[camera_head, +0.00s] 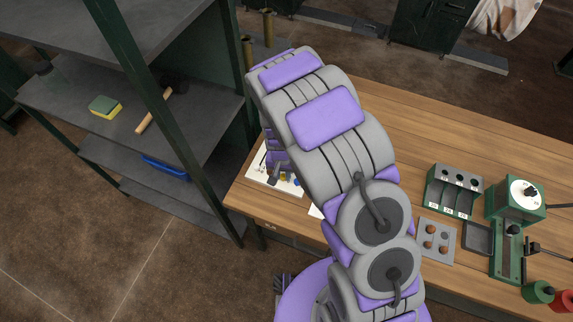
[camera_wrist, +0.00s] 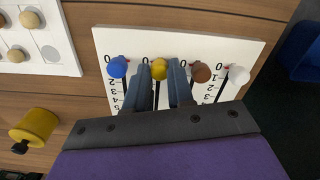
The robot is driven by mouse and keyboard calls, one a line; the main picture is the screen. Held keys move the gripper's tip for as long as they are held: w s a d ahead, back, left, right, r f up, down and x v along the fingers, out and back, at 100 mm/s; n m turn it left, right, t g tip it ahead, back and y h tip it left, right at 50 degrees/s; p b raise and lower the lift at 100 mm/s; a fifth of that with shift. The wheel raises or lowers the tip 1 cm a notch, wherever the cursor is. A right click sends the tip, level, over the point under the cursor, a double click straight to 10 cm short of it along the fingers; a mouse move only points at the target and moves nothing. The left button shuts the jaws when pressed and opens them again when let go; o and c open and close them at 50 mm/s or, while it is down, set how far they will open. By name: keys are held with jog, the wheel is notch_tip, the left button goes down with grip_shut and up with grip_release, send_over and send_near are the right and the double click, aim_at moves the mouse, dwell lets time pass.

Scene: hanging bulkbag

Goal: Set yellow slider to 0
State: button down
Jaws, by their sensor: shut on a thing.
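The slider board (camera_wrist: 225,48) is white with printed scales. It carries a blue knob (camera_wrist: 117,67), the yellow slider knob (camera_wrist: 159,69), a brown knob (camera_wrist: 200,72) and a white knob (camera_wrist: 238,75) in a row near the 0 marks. The yellow knob sits roughly level with its 0 mark. My gripper (camera_wrist: 160,84) has its two fingers on either side of the yellow knob, shut on it; the fingers hide much of its scale. In the head view the slider board (camera_head: 290,186) shows at the table's left end, partly behind my arm.
A white board with round wooden knobs (camera_wrist: 29,19) and a yellow cylinder (camera_wrist: 38,124) lie nearby. The wooden table (camera_head: 420,130) holds a green rack (camera_head: 453,190) and a green machine (camera_head: 515,200) at right. A dark shelf (camera_head: 180,120) stands left of the table.

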aim_at(282, 176)
jog(key=shift+s, duration=0.1)
jog(key=c, duration=1.3)
grip_release()
jog(key=shift+c, duration=0.2)
jog(key=o, duration=0.4)
jog(key=shift+s+a, duration=0.1)
jog(key=shift+a, duration=0.15)
jog(key=shift+c, duration=0.2)
jog(key=shift+d, duration=0.2)
notch_tip(282, 176, up, 17)
jog(key=p, duration=0.2)
jog(key=shift+r+p, duration=0.15)
jog(key=shift+p, duration=0.15)
